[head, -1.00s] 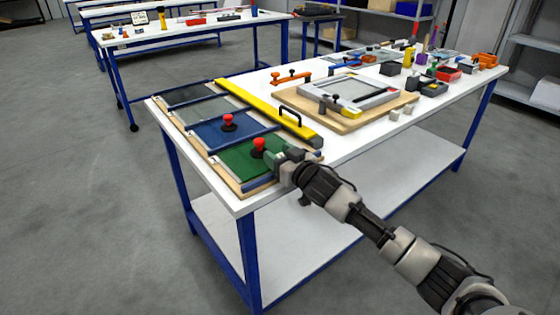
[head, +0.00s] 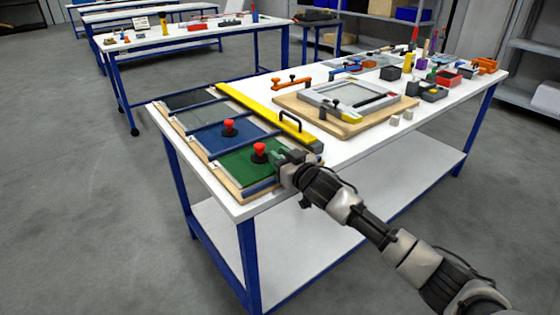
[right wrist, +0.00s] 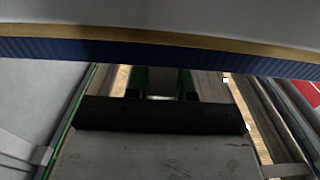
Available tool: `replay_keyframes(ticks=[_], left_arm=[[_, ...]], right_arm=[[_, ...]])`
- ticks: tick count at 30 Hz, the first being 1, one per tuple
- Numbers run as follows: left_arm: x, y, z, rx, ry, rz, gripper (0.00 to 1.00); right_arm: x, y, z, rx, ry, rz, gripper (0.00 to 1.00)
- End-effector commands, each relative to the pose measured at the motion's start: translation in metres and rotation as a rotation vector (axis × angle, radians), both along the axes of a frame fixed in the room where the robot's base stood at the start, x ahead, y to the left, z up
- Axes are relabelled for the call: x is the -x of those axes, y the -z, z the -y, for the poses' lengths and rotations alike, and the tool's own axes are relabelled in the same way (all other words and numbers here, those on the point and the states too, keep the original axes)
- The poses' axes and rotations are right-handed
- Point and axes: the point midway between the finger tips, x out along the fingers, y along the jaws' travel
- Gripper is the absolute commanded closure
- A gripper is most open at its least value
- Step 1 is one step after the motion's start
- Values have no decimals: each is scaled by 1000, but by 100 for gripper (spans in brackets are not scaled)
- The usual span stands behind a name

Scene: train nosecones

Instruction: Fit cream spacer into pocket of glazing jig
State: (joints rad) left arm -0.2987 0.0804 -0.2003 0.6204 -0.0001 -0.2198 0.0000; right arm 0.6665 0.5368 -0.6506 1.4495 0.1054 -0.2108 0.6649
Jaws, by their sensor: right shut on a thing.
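Two small pale cream blocks, (head: 394,120) and (head: 408,114), lie on the white table in front of a wooden board (head: 352,130) carrying a grey frame (head: 330,99). I cannot tell which fixture is the glazing jig. My right gripper (head: 279,158) is at the near right side of the green panel (head: 243,168), low over the table's near edge. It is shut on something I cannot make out. In the right wrist view, the green fingers (right wrist: 161,84) show with a pale patch between them, partly hidden by a dark block. My left gripper is not in view.
A yellow bar (head: 262,110) with a black handle lies beside panels crossed by blue bars. Two red-knobbed tools, (head: 228,127) and (head: 259,152), stand on them. Bins and tools (head: 447,76) crowd the far right. The table's near right front is clear.

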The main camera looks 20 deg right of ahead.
Motion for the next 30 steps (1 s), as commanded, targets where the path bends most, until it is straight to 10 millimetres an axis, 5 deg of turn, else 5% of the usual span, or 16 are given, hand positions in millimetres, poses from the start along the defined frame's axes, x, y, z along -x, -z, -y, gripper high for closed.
replay_keyframes(ticks=[6, 18, 30], left_arm=[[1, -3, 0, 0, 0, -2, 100], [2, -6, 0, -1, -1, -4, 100], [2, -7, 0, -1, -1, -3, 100]], right_arm=[[0, -36, 0, 2, -1, 5, 100], [64, -83, 62, 4, 1, -1, 100], [87, -97, 75, -2, -8, -3, 100]])
